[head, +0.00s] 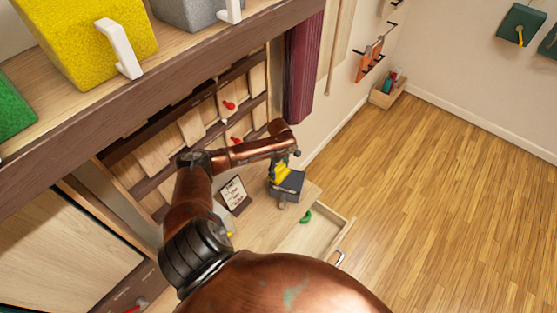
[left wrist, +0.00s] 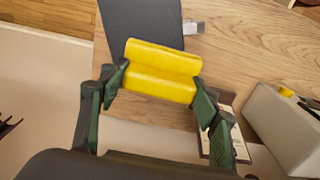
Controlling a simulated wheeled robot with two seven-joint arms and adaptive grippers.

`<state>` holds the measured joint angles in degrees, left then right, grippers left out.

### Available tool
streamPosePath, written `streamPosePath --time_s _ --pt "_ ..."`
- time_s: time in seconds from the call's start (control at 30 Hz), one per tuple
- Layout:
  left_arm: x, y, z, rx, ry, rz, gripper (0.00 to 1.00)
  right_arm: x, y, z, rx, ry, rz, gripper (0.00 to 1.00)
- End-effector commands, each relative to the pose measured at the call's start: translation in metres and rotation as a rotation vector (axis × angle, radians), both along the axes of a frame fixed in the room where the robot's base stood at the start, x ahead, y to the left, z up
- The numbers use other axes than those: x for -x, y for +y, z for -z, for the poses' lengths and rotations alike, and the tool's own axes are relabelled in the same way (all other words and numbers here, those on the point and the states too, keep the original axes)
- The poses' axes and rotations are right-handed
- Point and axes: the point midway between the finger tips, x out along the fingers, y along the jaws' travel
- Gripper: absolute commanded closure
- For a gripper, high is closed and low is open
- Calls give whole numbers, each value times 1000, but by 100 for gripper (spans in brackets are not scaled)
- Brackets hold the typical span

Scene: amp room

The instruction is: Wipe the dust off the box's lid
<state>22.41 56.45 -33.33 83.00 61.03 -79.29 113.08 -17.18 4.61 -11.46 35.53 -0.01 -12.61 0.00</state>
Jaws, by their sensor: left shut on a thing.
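My left gripper (head: 282,168) is over the desk in the head view, pointing down. Its green fingers (left wrist: 158,88) are shut on a yellow sponge-like block (left wrist: 160,72), gripped at its two ends. The dark grey box (head: 292,184) is on the desk just under the block. In the left wrist view its flat dark lid (left wrist: 142,20) lies beyond the block, with a small metal latch (left wrist: 194,28) at its side. The block overlaps the lid's near end; I cannot tell whether they touch. I can make out no dust on the lid. My right gripper is not in view.
The wooden desk (left wrist: 250,50) has an open drawer (head: 325,232) with a green thing (head: 306,216) inside. A framed note (head: 234,195) stands left of the box. A shelf (head: 150,85) with large coloured blocks hangs at upper left. The floor at right is clear.

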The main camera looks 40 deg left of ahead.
Motion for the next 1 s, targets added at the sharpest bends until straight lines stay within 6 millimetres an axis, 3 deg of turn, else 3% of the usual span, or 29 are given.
streamPosePath --time_s 0.33,0.63,1.0 --pt "-3 -1 -31 0 -3 1 65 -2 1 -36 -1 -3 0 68" --pt "-9 -7 -49 -1 -3 14 65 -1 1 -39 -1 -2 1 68" --pt "-10 -8 -50 -1 -3 15 65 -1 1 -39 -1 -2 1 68"
